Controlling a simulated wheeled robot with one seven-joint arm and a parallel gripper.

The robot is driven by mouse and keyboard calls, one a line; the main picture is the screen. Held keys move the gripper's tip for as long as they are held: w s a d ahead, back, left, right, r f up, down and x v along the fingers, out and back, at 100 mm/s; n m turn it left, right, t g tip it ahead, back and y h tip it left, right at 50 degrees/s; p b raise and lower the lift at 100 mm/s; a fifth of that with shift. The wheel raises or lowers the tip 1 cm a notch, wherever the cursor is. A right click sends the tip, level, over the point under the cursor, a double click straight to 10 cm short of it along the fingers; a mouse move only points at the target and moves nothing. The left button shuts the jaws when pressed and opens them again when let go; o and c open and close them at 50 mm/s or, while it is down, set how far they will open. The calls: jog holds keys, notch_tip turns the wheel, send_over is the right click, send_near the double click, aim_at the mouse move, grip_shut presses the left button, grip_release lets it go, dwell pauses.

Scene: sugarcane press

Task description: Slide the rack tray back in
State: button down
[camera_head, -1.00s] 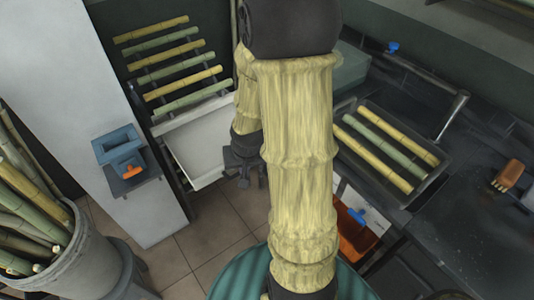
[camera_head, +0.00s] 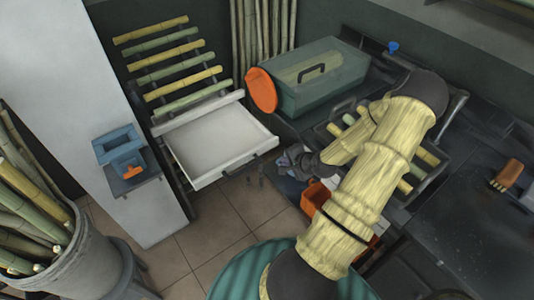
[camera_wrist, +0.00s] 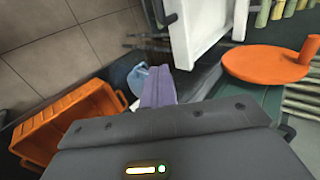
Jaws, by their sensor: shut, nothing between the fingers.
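The rack tray (camera_head: 212,138) is a shallow white tray that sticks out of the wall rack, below the slanted rows of cane. A dark handle (camera_head: 238,168) is on its front edge. My gripper (camera_head: 284,160) is to the right of the tray's front, apart from it, shut and empty. In the wrist view the tray (camera_wrist: 205,30) is at the top, beyond my shut fingers (camera_wrist: 158,85). My gripper's housing covers the bottom of that view.
A green toolbox (camera_head: 320,78) and an orange disc (camera_head: 261,91) stand right of the tray. An orange crate (camera_wrist: 62,125) is near my gripper. A black tray of cane (camera_head: 432,170) lies on the right counter. The tiled floor (camera_head: 235,210) before the tray is clear.

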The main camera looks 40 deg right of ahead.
send_near(262, 153)
notch_tip(262, 153, down, 4)
jog(key=shift+w+f+p, duration=0.15)
jog(key=shift+w+p, duration=0.35)
jog(key=shift+w, duration=1.65)
jog(key=shift+w, duration=0.1)
